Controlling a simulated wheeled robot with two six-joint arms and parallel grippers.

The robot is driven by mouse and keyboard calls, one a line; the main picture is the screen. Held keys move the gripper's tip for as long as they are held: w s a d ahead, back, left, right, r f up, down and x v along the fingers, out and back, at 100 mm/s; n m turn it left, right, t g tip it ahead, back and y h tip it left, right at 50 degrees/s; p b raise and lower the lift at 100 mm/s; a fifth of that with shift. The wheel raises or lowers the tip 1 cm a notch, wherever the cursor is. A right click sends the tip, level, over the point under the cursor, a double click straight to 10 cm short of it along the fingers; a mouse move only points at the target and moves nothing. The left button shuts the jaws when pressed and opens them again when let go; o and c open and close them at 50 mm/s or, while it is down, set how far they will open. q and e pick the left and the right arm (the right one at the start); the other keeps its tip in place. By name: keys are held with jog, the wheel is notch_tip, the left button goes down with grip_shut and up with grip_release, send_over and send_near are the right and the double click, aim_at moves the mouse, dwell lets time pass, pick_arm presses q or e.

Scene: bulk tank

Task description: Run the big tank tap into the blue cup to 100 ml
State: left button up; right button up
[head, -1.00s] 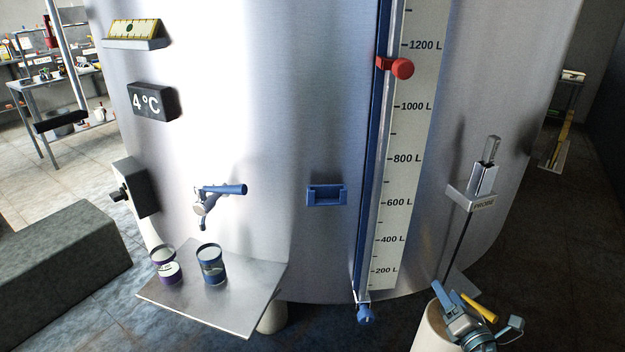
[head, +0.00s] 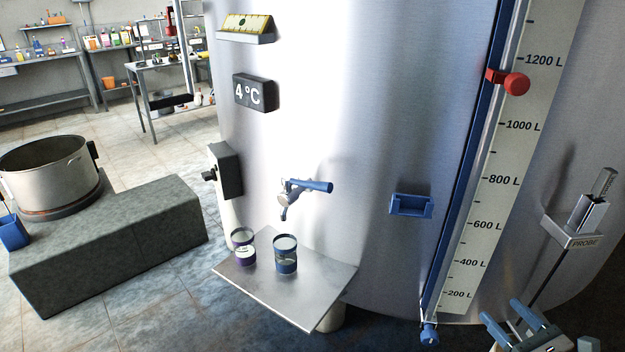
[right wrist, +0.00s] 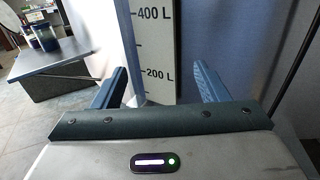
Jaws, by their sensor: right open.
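The tank tap (head: 290,193) with its blue lever (head: 316,186) pointing right sticks out of the big steel tank (head: 350,90). The blue cup (head: 286,262) stands upright on the metal shelf (head: 325,294), roughly below the spout; no stream shows. A purple cup with a white label (head: 244,250) stands just left of it. My right gripper (head: 514,322) is open and empty at the lower right, in front of the tank and well away from the tap and cups. Its open fingers also show in the right wrist view (right wrist: 158,84). My left gripper is not in view.
A blue bracket (head: 411,204) and the level gauge with a red marker (head: 513,84) lie right of the tap. A probe in its holder (head: 592,214) is at far right. A dark box (head: 228,170) is left of the tap. A pot (head: 48,170) stands on a stone block (head: 110,240).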

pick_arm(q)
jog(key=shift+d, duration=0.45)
